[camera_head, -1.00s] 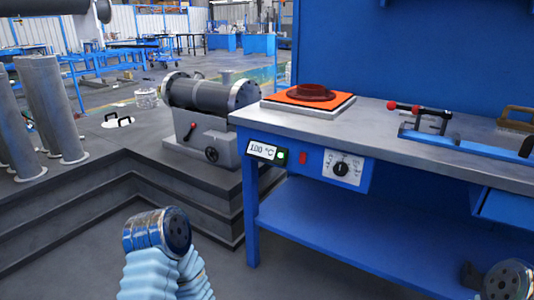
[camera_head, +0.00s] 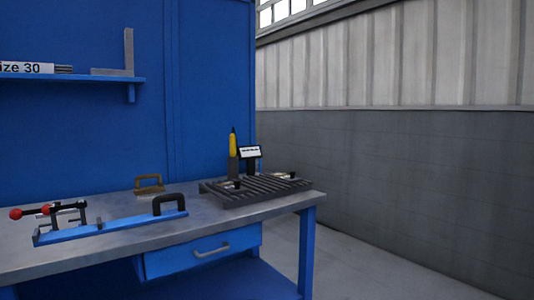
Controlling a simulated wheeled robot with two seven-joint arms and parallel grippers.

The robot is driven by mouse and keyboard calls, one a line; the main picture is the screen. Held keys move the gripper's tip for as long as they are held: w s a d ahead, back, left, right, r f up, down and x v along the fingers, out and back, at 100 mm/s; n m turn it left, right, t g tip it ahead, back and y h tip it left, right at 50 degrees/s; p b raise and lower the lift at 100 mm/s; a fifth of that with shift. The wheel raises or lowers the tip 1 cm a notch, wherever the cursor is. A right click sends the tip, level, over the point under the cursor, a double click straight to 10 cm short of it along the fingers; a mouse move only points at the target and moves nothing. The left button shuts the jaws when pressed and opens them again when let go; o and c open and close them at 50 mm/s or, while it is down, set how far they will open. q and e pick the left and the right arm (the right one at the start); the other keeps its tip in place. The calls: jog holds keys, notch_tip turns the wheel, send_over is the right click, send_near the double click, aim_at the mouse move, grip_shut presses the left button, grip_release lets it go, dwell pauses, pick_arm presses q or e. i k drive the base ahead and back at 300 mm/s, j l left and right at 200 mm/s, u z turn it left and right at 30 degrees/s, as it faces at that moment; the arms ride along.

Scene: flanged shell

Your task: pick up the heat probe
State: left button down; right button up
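A slim yellow handheld tool with a dark tip, which looks like the heat probe (camera_head: 233,143), stands upright at the back right of the workbench. Its lower part sits in or behind a dark holder (camera_head: 233,167); I cannot tell which. A small black device with a lit white screen (camera_head: 250,153) stands just right of it. Neither of my grippers shows in this view.
The grey workbench top (camera_head: 105,238) carries a dark slatted rack (camera_head: 257,190) in front of the probe. A drawer (camera_head: 205,254) is below. Open floor (camera_head: 365,270) lies right.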

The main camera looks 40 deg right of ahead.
aim_at(232, 138)
jog(key=z, duration=1.25)
jog(key=u, duration=1.8)
jog(key=z, duration=1.8)
jog(key=i+l, duration=0.1)
jog(key=l, duration=0.35)
jog(key=i+l+u, duration=0.1)
jog(key=l, duration=0.85)
jog(key=i+u, duration=0.05)
